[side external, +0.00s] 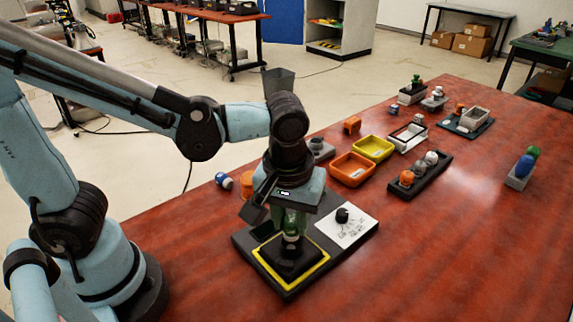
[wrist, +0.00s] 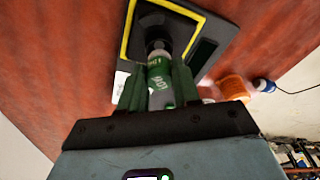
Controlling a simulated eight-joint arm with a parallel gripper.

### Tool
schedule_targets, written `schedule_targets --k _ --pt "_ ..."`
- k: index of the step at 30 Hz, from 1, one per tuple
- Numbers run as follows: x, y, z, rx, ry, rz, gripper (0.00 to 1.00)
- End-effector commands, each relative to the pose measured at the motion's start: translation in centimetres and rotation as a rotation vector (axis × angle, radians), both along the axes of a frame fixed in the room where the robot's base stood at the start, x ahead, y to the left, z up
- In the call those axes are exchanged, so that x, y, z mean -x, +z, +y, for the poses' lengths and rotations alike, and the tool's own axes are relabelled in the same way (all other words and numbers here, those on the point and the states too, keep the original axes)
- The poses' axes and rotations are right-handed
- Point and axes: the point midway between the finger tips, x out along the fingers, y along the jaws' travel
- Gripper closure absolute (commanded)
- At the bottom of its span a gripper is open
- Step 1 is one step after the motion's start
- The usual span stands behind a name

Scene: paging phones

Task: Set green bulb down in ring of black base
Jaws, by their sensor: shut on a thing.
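My gripper (side external: 291,222) points straight down over the black base (side external: 246,236). The base has a yellow square outline (side external: 318,272) around a raised black block (side external: 288,264). The green bulb (side external: 291,237) is upright between my fingers, its lower end at the top of the block. In the wrist view, my green fingers (wrist: 159,76) are shut on the green bulb (wrist: 160,92), which shows green and pale bands with lettering. Its far end meets the dark middle of the base (wrist: 160,20). The ring itself is mostly hidden, and I cannot tell whether the bulb is seated.
A white card (side external: 345,232) with a black knob (side external: 342,215) lies on the base's right part. An orange cup (side external: 250,184) and a blue-white piece (side external: 223,180) stand behind left. Orange (side external: 352,170) and yellow (side external: 373,148) trays lie behind right. The table's front right is clear.

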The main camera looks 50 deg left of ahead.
Motion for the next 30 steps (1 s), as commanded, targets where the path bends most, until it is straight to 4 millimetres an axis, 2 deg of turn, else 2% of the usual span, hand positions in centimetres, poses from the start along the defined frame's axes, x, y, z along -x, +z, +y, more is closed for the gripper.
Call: schedule_targets --k 1,30 --pt "0.0 -0.45 0.0 0.0 0.0 0.0 0.97" --pt "0.03 -0.88 0.02 0.0 -0.001 0.0 0.97"
